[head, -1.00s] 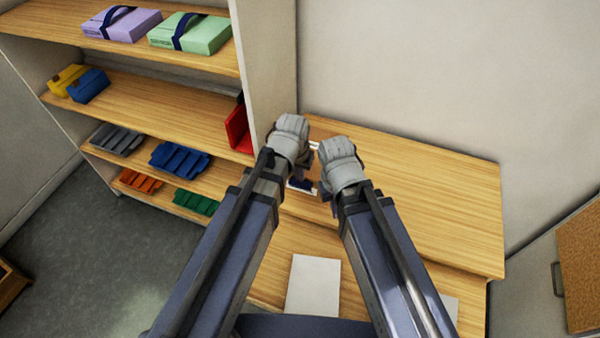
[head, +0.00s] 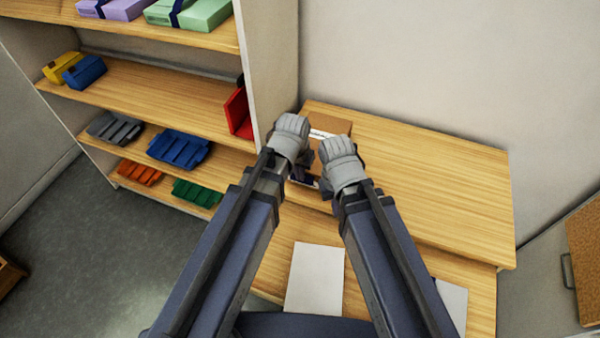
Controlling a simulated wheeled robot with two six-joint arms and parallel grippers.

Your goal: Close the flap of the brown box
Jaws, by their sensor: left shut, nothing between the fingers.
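The brown box (head: 330,122) stands on the wooden table against the back wall, beside the shelf unit. Its brown upper part and a white strip show behind and between my two grippers. The rest of it is hidden by my arms, and I cannot tell the angle of the flap. My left gripper (head: 301,176) is shut and empty, in front of the box's left side. My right gripper (head: 326,188) is in front of its right side. Its fingers are mostly hidden behind its wrist, so its opening cannot be told.
The table (head: 430,190) is clear to the right. A white sheet (head: 316,278) lies on the lower front surface, and another (head: 453,302) lies further right. The shelf unit's side panel (head: 272,70) rises close on the left. A red object (head: 238,112) stands on a shelf.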

